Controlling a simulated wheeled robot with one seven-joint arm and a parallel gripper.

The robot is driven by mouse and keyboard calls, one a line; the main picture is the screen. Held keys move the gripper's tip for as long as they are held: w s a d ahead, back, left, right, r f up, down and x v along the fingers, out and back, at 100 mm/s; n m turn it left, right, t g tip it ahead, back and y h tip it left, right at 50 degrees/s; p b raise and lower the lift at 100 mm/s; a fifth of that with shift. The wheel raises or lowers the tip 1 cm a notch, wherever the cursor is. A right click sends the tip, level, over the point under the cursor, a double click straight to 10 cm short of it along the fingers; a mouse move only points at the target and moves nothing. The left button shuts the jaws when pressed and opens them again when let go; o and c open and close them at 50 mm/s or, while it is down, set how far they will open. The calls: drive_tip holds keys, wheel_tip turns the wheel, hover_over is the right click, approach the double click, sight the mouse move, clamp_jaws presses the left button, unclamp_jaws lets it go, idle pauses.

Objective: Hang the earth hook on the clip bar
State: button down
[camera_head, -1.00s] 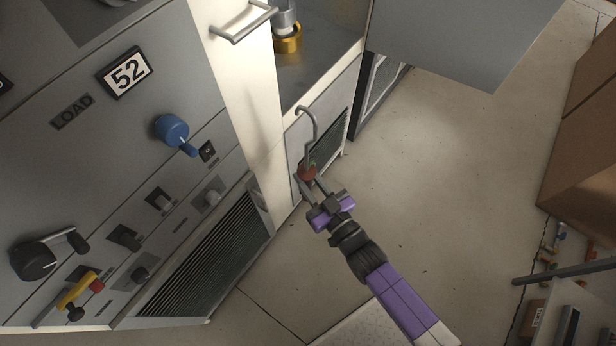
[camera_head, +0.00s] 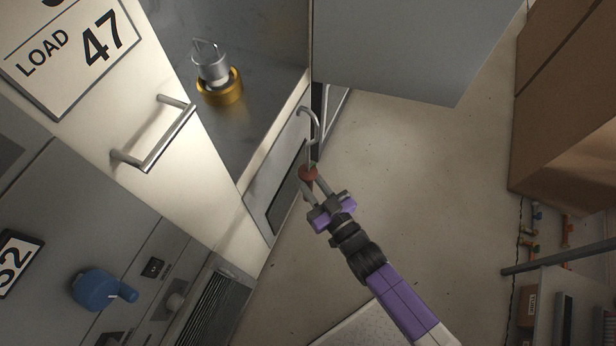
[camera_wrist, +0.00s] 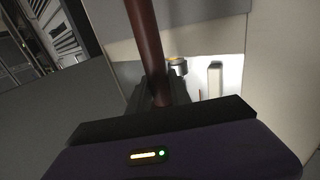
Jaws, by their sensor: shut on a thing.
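The earth hook (camera_head: 309,133) is a silver metal hook with a red-brown handle, upright in the head view with its curved end at the top. My gripper (camera_head: 308,178) is shut on the red-brown handle. The handle (camera_wrist: 146,45) also shows in the wrist view, running up from between the fingers of my gripper (camera_wrist: 160,98). The hook's curved end is outside the wrist view. I cannot pick out the clip bar for certain in these frames.
An open cabinet holds a silver and gold cylindrical part (camera_head: 219,86) with a wire loop. A white panel labelled LOAD 47 carries a metal handle (camera_head: 155,135). A grey door (camera_head: 410,45) hangs open. Brown boxes (camera_head: 570,110) stand right. Floor between is clear.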

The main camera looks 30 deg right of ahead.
drive_tip(key=shift+w+f, duration=0.1)
drive_tip(key=shift+w, duration=0.05)
drive_tip(key=s+a+r+n+y+b, duration=0.25)
drive_tip(key=s+a+r+y, duration=0.35)
drive_tip(key=a, duration=0.5)
drive_tip(key=s+a+r+n+g, duration=0.1)
drive_tip(key=s+a+r, duration=0.1)
drive_tip(key=r, duration=0.8)
drive_tip(key=shift+s+a, duration=0.2)
drive_tip(key=shift+s, duration=0.45)
drive_tip(key=shift+r+p, duration=0.1)
drive_tip(key=shift+p, duration=0.3)
